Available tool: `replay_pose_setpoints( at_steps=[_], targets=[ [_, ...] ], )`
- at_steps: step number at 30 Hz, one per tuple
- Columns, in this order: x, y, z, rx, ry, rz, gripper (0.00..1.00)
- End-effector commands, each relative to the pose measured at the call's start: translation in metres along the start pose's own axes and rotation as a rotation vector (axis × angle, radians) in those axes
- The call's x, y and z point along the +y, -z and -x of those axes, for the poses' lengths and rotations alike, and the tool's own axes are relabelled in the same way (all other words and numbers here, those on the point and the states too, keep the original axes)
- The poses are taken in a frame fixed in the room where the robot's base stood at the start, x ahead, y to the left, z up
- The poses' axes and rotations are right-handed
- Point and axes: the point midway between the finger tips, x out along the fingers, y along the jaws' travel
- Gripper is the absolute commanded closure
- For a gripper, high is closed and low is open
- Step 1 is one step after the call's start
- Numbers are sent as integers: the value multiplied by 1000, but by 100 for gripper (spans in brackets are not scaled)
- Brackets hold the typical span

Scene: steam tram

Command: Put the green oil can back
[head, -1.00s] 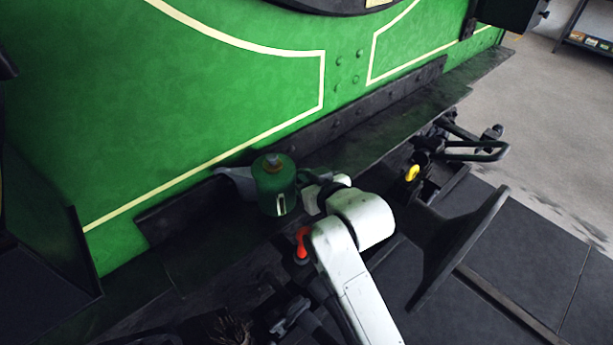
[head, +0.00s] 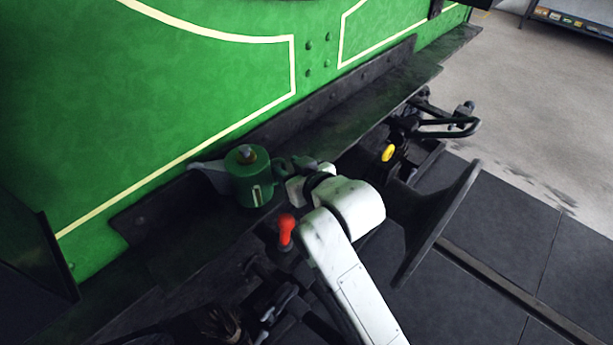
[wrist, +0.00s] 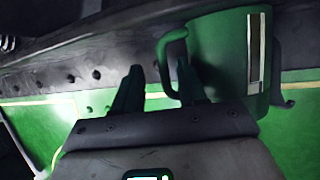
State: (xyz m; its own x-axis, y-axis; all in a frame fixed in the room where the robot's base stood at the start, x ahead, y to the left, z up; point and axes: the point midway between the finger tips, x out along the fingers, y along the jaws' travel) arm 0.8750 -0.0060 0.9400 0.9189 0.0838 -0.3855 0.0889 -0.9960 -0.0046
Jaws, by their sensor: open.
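The green oil can (head: 252,180) stands upright on the dark ledge (head: 330,140) along the green tram side. Its grey spout points left and a pale label strip shows on its front. In the wrist view the can (wrist: 222,55) is at upper right, with its loop handle towards my fingers. My gripper (head: 285,166) is just right of the can in the head view. In the wrist view my gripper (wrist: 160,82) is open, and the handle's outer bar appears between the two fingertips. I cannot tell whether a finger touches it.
A red-topped lever (head: 286,230) stands just in front of the ledge, close to my arm. A yellow-tipped part (head: 388,153) and a dark buffer disc (head: 440,220) are to the right. Dark linkage lies below the ledge. The floor at right is clear.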

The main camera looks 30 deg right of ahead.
Motion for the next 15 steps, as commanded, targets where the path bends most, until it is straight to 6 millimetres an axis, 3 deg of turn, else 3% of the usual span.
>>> replay_pose_setpoints(
  at_steps=[9, 15],
  targets=[
    [0, 0, 66, 0, 0, 0, 59],
    [0, 0, 88, 0, 0, 0, 59]
  ],
)
